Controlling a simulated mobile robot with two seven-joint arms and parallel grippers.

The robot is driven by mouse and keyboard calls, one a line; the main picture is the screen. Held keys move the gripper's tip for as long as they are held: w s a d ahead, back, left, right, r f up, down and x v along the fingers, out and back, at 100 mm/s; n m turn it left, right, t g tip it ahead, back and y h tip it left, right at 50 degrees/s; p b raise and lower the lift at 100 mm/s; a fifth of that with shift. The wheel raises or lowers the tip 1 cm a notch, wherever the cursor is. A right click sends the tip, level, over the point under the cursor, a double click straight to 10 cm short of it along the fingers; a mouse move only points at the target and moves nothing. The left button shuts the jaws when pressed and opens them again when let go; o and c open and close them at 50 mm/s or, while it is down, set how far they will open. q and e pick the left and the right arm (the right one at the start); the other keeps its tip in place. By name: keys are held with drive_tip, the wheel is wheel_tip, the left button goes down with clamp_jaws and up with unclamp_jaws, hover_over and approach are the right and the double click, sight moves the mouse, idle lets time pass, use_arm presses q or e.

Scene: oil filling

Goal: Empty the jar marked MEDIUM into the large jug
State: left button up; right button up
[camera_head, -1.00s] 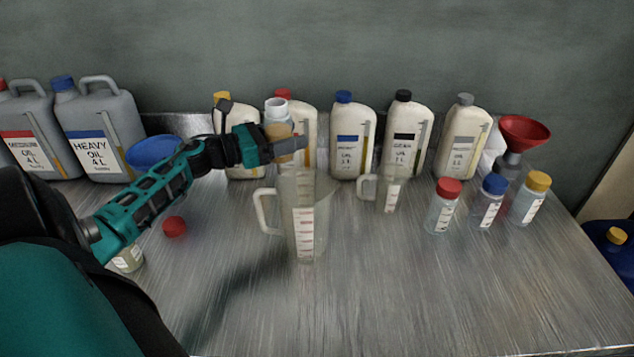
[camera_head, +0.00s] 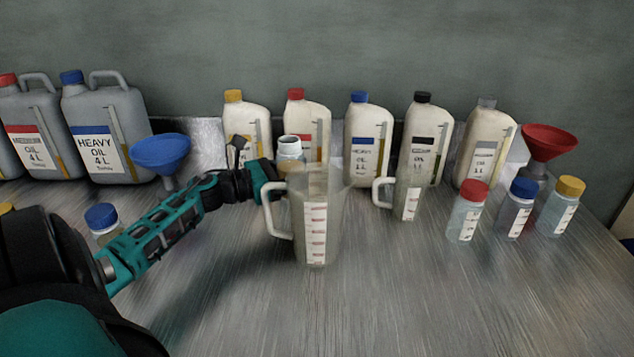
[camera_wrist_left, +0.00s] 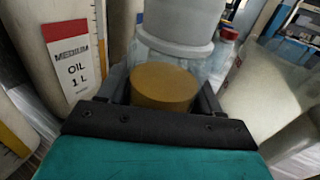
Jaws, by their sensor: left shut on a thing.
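The large jug (camera_head: 314,225), clear with red marks and its handle to the left, stands upright mid-table; it looks empty. My left gripper (camera_head: 280,172) is shut on an uncapped clear jar (camera_head: 290,150), upright behind the jug's left rim. In the left wrist view its white neck (camera_wrist_left: 180,22) is above my gripper (camera_wrist_left: 163,105), and brown oil (camera_wrist_left: 163,84) shows inside it. No marking on the held jar can be read. The jug partly hides my left gripper in the head view. My right gripper is not in view.
A smaller jug (camera_head: 408,195) stands right of the large one. Bottles line the back, including a red-capped one (camera_head: 308,128). Capped jars (camera_head: 465,215) and a red funnel (camera_head: 549,142) are at right. A blue funnel (camera_head: 160,153) is at left. The front table is clear.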

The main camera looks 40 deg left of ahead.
sight(299, 140)
use_arm(q)
drive_tip(key=shift+s+r+m, duration=0.1)
drive_tip(key=shift+r+m, duration=0.05)
drive_tip(key=shift+m, duration=0.25)
